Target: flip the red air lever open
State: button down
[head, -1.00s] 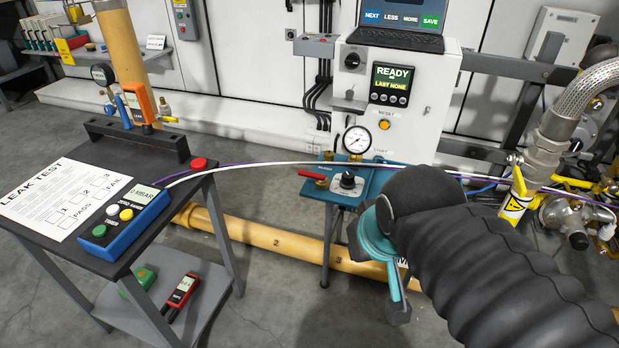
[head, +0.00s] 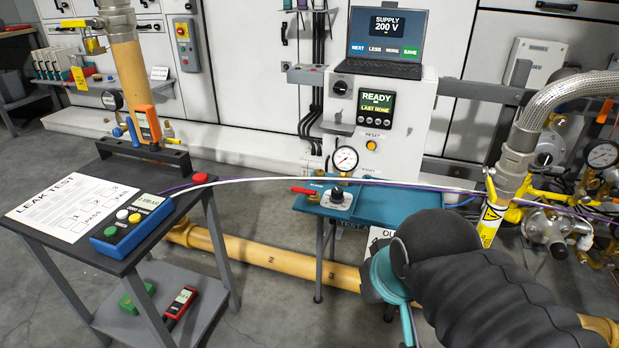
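The red air lever (head: 303,190) lies flat at the left end of the small teal bench (head: 402,203), pointing left from its brass fitting. A white block with a black knob (head: 337,198) sits just right of it, with a round gauge (head: 345,159) above. My gripper (head: 372,292) is in front of the bench, lower and to the right of the lever, and apart from it. My dark arm hides most of the gripper and its fingertips, so I cannot tell if it is open or shut.
A dark table (head: 112,262) with a blue meter (head: 132,228) stands at left. A white and a purple hose cross from it, passing close by the bench. A yellow pipe (head: 262,255) runs along the floor. Valves and pipework crowd the right.

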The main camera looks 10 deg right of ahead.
aim_at(312, 193)
jog(key=z, duration=0.2)
jog(key=i, duration=1.1)
jog(key=u, duration=0.45)
